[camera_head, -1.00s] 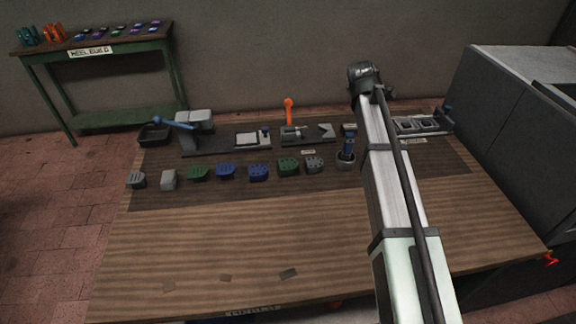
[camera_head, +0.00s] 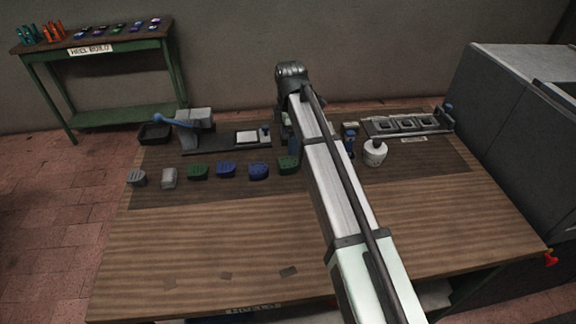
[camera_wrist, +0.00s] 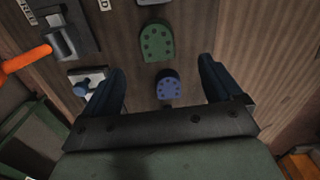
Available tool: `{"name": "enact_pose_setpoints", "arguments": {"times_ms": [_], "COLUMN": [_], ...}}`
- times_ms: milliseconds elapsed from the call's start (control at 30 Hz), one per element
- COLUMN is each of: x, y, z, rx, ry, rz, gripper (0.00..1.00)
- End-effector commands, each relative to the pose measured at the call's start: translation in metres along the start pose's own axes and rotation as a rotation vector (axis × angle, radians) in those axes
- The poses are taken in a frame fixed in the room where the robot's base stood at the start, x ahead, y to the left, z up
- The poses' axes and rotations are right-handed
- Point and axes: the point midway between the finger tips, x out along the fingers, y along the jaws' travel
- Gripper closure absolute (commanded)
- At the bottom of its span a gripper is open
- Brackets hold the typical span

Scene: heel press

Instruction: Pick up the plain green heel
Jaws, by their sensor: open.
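The plain green heel (camera_head: 197,172) lies third from the left in the row of heels in the head view, its top showing no clear holes. A second green heel (camera_head: 288,165), with holes, lies farther right; it also shows in the wrist view (camera_wrist: 155,43). My gripper (camera_wrist: 162,68) is open and empty above the table in the wrist view. The holed blue heel (camera_wrist: 168,86) shows between its fingers, below them. The plain green heel is out of the wrist view. My arm hides part of the table's middle in the head view.
A plain blue heel (camera_head: 225,169) is just right of the plain green one; a pale grey block (camera_head: 169,178) is just left. A press with a blue lever (camera_head: 195,128) and a black tray (camera_head: 154,134) stand behind. The table front (camera_head: 200,240) is mostly clear.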

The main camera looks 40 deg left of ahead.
Motion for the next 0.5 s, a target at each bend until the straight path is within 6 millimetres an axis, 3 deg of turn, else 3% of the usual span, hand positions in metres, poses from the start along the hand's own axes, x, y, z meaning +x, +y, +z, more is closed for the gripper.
{"name": "enact_pose_setpoints", "arguments": {"times_ms": [200, 500], "x": [0.035, 0.05], "y": [0.0, 0.001], "z": [0.0, 0.0], "rx": [0.001, 0.002], "ry": [-0.001, -0.001], "rz": [-0.001, 0.002], "gripper": [0.08, 0.08]}}
